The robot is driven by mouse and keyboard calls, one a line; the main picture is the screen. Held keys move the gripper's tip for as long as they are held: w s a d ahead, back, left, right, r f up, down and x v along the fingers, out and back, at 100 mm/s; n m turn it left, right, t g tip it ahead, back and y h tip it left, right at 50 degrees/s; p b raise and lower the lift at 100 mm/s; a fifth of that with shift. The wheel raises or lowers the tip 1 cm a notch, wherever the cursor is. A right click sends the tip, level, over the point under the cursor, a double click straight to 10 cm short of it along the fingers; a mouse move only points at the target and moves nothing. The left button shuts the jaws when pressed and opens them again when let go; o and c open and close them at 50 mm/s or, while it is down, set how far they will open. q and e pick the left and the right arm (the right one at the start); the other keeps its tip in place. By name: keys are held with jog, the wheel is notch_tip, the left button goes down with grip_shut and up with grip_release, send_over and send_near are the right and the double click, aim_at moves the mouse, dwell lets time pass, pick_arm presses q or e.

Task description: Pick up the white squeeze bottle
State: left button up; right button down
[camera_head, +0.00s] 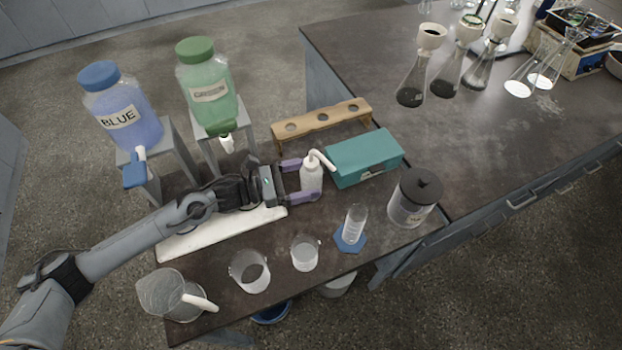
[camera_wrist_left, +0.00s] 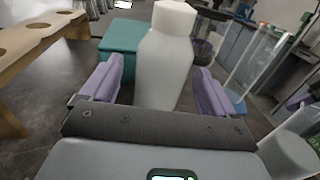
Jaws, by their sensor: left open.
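The white squeeze bottle (camera_head: 312,178) stands upright on the dark bench in the head view, its bent spout pointing to the right. My left gripper (camera_head: 301,181) is open, with one purple finger on each side of the bottle. In the left wrist view the bottle (camera_wrist_left: 165,65) stands between the two fingers of my left gripper (camera_wrist_left: 158,82), with its top cut off by the picture edge. A gap shows on each side between bottle and finger. My right gripper is not in view.
A teal box (camera_head: 364,157) stands right behind the bottle, and a wooden rack (camera_head: 321,119) stands behind. A graduated cylinder (camera_head: 353,226) on a blue base, a lidded jar (camera_head: 413,198) and beakers (camera_head: 249,272) stand toward the front edge. A white tray (camera_head: 215,238) lies under my left arm.

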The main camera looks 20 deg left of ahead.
aim_at(318, 176)
pick_arm(q)
jog(key=x, duration=0.3)
jog(key=shift+w+d, duration=0.1)
jog(key=shift+d, duration=0.15)
jog(key=shift+c, duration=0.3)
jog(key=c, duration=0.5)
jog(key=shift+c, duration=0.2)
